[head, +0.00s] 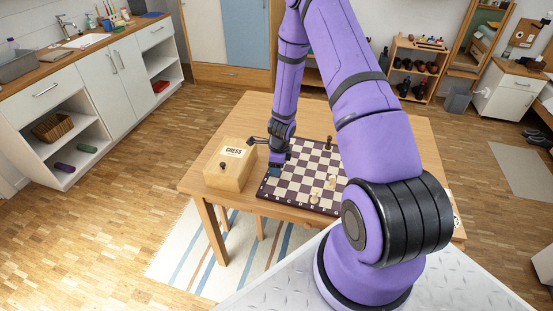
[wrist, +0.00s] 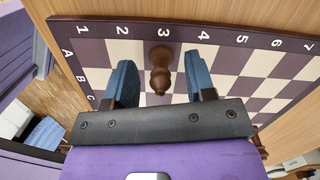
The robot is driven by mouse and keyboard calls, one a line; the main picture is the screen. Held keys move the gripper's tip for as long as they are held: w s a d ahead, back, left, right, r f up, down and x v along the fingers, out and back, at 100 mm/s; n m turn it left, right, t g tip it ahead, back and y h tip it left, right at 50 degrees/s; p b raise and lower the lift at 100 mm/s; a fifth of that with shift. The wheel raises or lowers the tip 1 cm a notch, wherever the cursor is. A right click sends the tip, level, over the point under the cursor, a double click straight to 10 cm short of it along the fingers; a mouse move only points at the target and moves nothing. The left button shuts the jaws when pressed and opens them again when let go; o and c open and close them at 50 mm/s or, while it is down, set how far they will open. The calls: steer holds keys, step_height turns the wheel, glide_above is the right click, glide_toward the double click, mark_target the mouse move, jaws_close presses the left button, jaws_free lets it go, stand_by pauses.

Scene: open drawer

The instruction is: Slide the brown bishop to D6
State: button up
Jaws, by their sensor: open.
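The brown bishop (wrist: 160,68) stands between my gripper's fingers in the wrist view, with its base at about A3. I see space on both sides of it. My gripper (wrist: 160,76) is open, its blue fingers reaching down on either side of the piece. In the head view my gripper (head: 275,171) is low over the left edge of the chessboard (head: 300,203), and the bishop cannot be made out there. D6 lies toward the back middle of the board and looks empty in the head view.
Two pale pieces (head: 314,198) (head: 332,182) stand on the right front part of the board. A dark piece (head: 328,143) stands near its back edge. A wooden chess box (head: 230,177) with a dark knob is just left of the board on the table (head: 240,120).

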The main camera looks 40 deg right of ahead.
steer(key=shift+f, duration=0.5)
steer(key=shift+c, duration=0.4)
jaws_close()
steer(key=shift+d, duration=0.1)
